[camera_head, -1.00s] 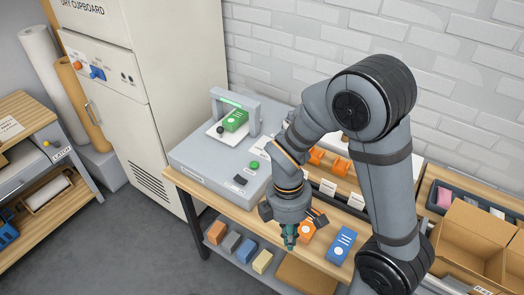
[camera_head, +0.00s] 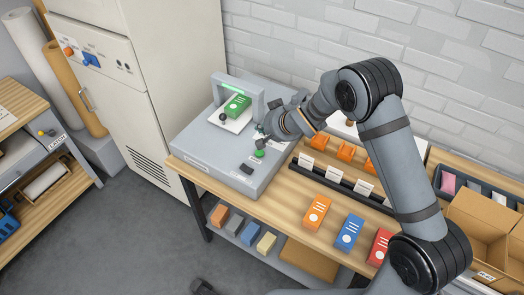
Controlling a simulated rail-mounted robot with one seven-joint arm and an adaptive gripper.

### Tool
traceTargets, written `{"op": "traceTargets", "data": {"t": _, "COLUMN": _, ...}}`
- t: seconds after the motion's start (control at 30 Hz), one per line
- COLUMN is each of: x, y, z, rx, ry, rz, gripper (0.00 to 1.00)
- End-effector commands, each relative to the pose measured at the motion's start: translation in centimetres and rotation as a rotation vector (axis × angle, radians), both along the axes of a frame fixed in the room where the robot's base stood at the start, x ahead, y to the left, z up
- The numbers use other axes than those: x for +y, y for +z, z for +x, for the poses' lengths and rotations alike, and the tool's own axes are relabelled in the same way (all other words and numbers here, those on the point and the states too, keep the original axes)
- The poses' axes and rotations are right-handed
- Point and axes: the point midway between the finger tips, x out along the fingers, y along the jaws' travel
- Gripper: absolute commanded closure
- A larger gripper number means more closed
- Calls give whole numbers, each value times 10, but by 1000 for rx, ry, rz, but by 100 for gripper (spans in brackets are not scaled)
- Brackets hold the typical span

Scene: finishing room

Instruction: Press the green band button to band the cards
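The banding machine (camera_head: 200,160) is a grey box on the wooden bench, with a small arch on top. A green card pack (camera_head: 236,106) lies on a white plate (camera_head: 218,122) at the arch, under a green light strip. The round green button (camera_head: 259,154) is on the machine's right side, with a black rectangular part (camera_head: 246,168) in front of it. My gripper (camera_head: 262,141) is just above and behind the green button; I cannot tell whether it touches it. Its fingers are small and partly hidden, so their opening is unclear.
Orange (camera_head: 317,212), blue (camera_head: 349,232) and red (camera_head: 380,246) packs stand on the bench to the right. A dark rack with white labels (camera_head: 335,178) is behind them. An open cardboard box (camera_head: 480,235) is at far right. A tall cupboard (camera_head: 150,75) stands left of the machine.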

Motion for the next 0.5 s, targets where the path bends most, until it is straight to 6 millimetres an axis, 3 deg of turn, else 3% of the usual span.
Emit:
{"op": "traceTargets", "data": {"t": 0.2, "x": 3, "y": 3, "z": 2, "rx": 67, "ry": -126, "rz": 120, "gripper": 100}}
{"op": "traceTargets", "data": {"t": 0.5, "x": 3, "y": 3, "z": 1, "rx": 80, "ry": -147, "rz": 136, "gripper": 100}}
